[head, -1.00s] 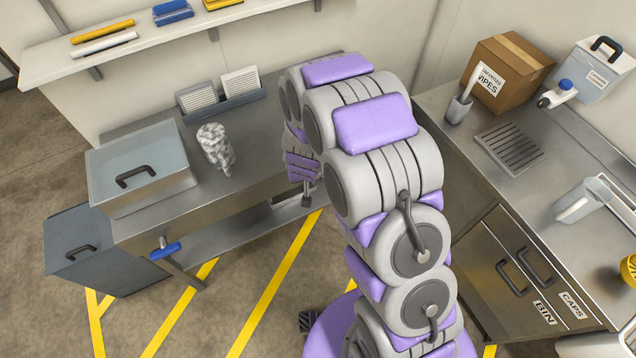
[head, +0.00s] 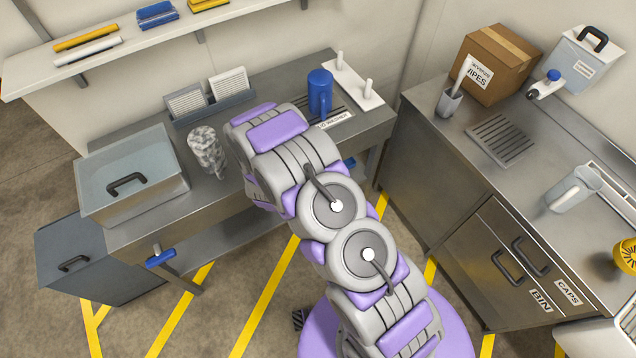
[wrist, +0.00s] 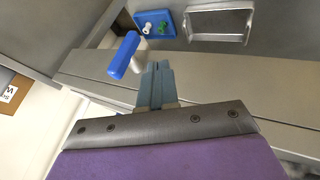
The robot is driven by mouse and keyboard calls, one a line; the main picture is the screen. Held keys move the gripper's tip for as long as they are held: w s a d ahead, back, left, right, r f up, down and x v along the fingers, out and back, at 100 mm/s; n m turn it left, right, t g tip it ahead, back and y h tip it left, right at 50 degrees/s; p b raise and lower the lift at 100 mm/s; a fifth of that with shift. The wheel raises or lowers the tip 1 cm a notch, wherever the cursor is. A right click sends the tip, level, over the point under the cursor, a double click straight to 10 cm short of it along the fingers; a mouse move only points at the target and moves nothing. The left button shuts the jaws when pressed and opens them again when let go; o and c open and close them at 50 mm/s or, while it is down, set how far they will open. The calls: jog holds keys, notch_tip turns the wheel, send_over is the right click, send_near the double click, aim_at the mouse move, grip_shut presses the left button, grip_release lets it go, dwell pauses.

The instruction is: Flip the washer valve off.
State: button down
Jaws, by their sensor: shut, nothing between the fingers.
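Two blue handles show in the head view. One blue valve handle (head: 161,257) sits on a short metal stem at the left front of the steel table, and another blue piece (head: 349,163) is partly hidden below the table's right end. In the wrist view a blue bar handle (wrist: 124,55) on a pale stem lies just left of my gripper (wrist: 158,67). I cannot tell which of the two it is. My gripper's fingers are together and empty, close beside the stem; contact cannot be told. In the head view my arm hides the gripper.
The steel table (head: 225,195) bears a lidded bin (head: 130,180), a marbled jug (head: 207,150) and a blue mug (head: 320,93). A cardboard box (head: 492,65) stands on the right counter. A blue tray (wrist: 154,24) and a metal tray (wrist: 218,22) show in the wrist view.

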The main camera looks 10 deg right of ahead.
jog(key=w+d+f+b, duration=0.2)
jog(key=w+d+f, duration=0.4)
jog(key=d+f, duration=0.1)
jog(key=shift+f+b, duration=0.35)
jog(key=shift+f, duration=0.15)
